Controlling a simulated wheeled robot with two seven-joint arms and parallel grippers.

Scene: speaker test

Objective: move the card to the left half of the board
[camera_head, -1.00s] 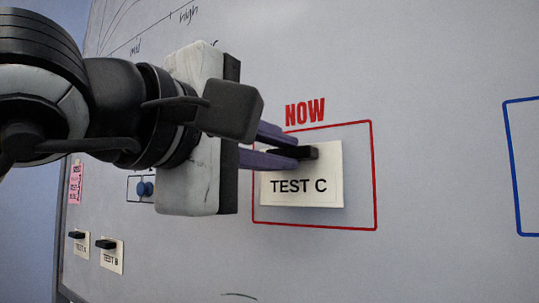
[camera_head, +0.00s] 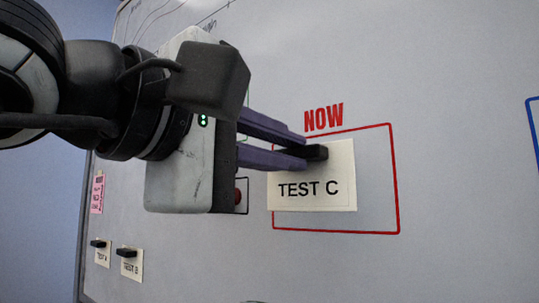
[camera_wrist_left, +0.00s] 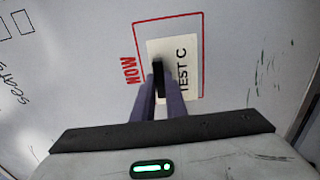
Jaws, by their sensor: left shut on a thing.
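The white card (camera_head: 318,190) marked TEST C hangs on the whiteboard (camera_head: 460,220), inside the red NOW frame (camera_head: 398,190) except for its left edge, which overlaps the frame's left line. My left gripper (camera_head: 303,151) has its purple fingers shut on the black magnet (camera_head: 317,152) at the card's top. In the left wrist view, the fingers (camera_wrist_left: 158,88) close around the magnet (camera_wrist_left: 158,75) over the card (camera_wrist_left: 186,65). The card looks flat against the board; whether it touches is hard to tell. My right gripper is not in view.
Two small cards, TEST A (camera_head: 102,257) and TEST B (camera_head: 131,267), hang at lower left under black magnets. A pink note (camera_head: 97,194) is above them. A red magnet (camera_head: 238,196) shows beside my gripper. A blue frame (camera_head: 533,150) is at the right edge.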

